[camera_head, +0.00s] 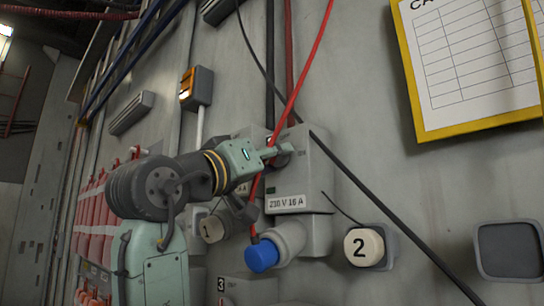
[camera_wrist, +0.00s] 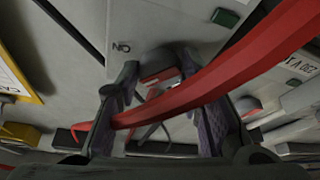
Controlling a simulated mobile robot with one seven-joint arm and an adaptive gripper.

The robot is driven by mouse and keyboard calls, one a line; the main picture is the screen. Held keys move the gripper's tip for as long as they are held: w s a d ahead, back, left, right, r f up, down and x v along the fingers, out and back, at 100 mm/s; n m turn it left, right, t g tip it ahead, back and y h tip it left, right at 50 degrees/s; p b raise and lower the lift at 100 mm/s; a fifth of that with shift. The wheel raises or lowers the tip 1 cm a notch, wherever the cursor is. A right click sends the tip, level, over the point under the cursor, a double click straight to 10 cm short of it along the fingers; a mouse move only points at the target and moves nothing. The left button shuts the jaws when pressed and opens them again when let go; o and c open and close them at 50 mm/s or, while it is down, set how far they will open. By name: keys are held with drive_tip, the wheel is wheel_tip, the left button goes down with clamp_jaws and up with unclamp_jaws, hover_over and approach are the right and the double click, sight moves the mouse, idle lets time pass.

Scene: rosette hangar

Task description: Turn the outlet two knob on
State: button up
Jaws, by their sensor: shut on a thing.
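The outlet box (camera_head: 312,178) is grey, fixed to the wall, with a "230 V 16 A" label. A small knob (camera_head: 285,158) is on its upper front, mostly hidden by my gripper (camera_head: 273,152). In the wrist view, the fingers of my gripper (camera_wrist: 160,82) are shut on the knob (camera_wrist: 158,75), which looks red and grey. "ON" is printed on the box beside it, upside down in that view. I cannot tell which way the knob is turned. A round cream tag "2" (camera_head: 362,247) is right of the box.
A red cable (camera_head: 297,92) passes in front of the box near my gripper, down to a blue plug (camera_head: 263,255) in the socket below. It crosses close in the wrist view. A black cable (camera_head: 390,210) runs diagonally. A yellow-framed card (camera_head: 425,132) hangs at the upper right.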

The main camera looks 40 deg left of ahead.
drive_tip(key=shift+a+m+g+h, duration=0.1)
drive_tip(key=shift+m+g+h, duration=0.15)
drive_tip(key=shift+m+h, duration=1.6)
drive_tip(key=shift+a+m+g+h, duration=0.2)
drive_tip(key=shift+m+h, duration=0.5)
drive_tip(key=shift+m, duration=2.4)
drive_tip(key=shift+a+m+g+h, duration=0.1)
drive_tip(key=shift+m+g+h, duration=0.15)
drive_tip(key=shift+m+h, duration=1.6)
drive_tip(key=shift+m+y, duration=0.5)
drive_tip(key=shift+m, duration=0.4)
drive_tip(key=o, duration=1.2)
drive_tip(key=shift+c, duration=0.2)
drive_tip(key=v, duration=1.2)
drive_tip(key=shift+s+d, duration=0.1)
